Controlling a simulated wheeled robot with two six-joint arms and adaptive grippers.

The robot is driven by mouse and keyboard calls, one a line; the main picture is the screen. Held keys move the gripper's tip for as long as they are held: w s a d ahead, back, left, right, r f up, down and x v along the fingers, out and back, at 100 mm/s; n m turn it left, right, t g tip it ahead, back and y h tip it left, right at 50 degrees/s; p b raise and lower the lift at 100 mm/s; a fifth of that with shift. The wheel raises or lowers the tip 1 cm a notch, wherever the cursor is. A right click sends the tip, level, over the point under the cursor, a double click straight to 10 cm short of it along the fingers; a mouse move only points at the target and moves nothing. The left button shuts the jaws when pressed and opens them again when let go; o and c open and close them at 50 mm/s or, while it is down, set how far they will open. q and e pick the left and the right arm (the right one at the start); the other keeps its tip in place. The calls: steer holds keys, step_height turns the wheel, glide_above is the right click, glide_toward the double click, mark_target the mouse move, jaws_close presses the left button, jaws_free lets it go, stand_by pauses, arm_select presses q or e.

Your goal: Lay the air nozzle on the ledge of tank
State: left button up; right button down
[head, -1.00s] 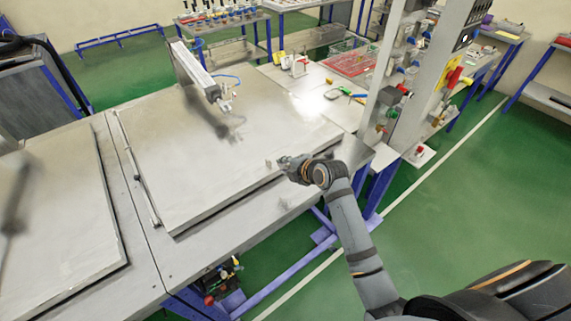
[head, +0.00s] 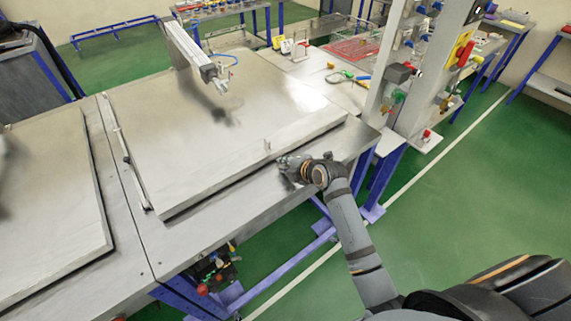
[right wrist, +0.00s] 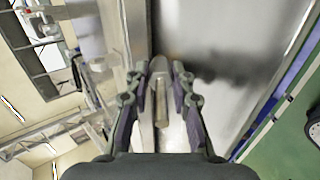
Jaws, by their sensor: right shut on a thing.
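My right gripper (head: 281,163) is low over the front edge of the large metal lid, at the tank's front ledge (head: 225,218). In the right wrist view its two fingers (right wrist: 161,102) are closed on a small grey-brass cylindrical piece, which looks like the air nozzle (right wrist: 162,112). Its tip seems to show as a small upright stub (head: 267,147) just left of the fingers in the head view. Whether it touches the metal below cannot be told. My left gripper is not in view.
The flat lid (head: 215,130) covers most of the tank. A pneumatic cylinder (head: 190,50) hangs over its far side. A valve panel (head: 425,75) stands at the right. The front ledge is bare; another lid (head: 50,205) lies at the left.

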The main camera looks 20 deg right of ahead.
stand_by(0.4)
steer(key=c, duration=1.1)
jaws_free()
steer(key=shift+o, duration=0.2)
steer(key=shift+p+v, duration=1.1)
steer(key=shift+v, duration=0.05)
steer(key=p+v, duration=0.3)
steer(key=v, duration=0.1)
steer(key=shift+s+d+r, duration=0.1)
steer(key=shift+s+r, duration=0.15)
steer(key=shift+r, duration=0.05)
